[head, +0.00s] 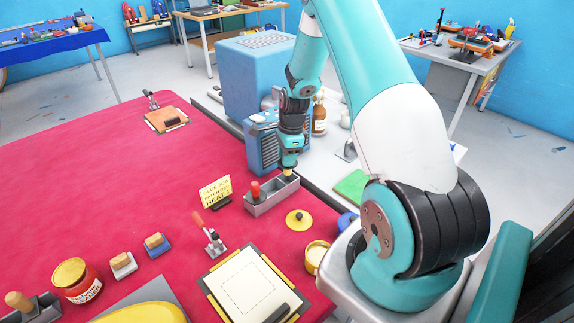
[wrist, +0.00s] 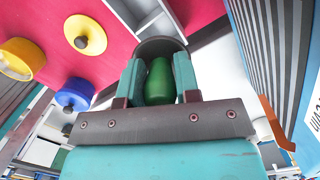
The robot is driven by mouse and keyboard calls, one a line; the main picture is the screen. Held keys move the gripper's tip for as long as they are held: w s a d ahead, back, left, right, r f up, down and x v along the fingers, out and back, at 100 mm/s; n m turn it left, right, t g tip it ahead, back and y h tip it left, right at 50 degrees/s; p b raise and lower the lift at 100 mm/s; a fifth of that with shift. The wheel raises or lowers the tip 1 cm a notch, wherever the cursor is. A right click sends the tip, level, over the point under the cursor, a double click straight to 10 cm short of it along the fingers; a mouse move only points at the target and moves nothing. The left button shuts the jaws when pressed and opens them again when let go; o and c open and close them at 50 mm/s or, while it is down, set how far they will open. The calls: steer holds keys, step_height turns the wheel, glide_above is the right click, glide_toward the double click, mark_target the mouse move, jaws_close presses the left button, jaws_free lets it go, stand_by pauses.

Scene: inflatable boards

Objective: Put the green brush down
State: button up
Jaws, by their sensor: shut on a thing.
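My gripper (head: 289,160) is shut on the green brush, whose green handle (wrist: 160,82) shows upright between the two fingers in the wrist view. In the head view the gripper points down over the right end of a grey open-topped holder (head: 264,207) at the red mat's edge. A small pale yellow tip shows just under the fingers; I cannot tell whether it touches the holder. A red-handled brush (head: 255,190) stands in the holder's left end. The fingers hide most of the green brush in the head view.
A yellow warning sign (head: 215,191) stands left of the holder. A yellow lid (head: 298,219) and yellow pot (head: 314,256) lie in front. A blue machine (head: 262,146) and brown bottle (head: 319,117) stand behind. The red mat (head: 110,200) is clear at left.

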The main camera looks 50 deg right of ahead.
mark_target(287, 174)
step_height(287, 174, down, 5)
steer(key=shift+r+p, duration=0.2)
steer(key=shift+p, duration=0.25)
steer(key=shift+f, duration=0.1)
steer(key=shift+f+b, duration=0.5)
steer(key=shift+f, duration=0.05)
steer(key=o, duration=0.9)
steer(key=shift+r, duration=0.1)
steer(key=shift+r, duration=0.1)
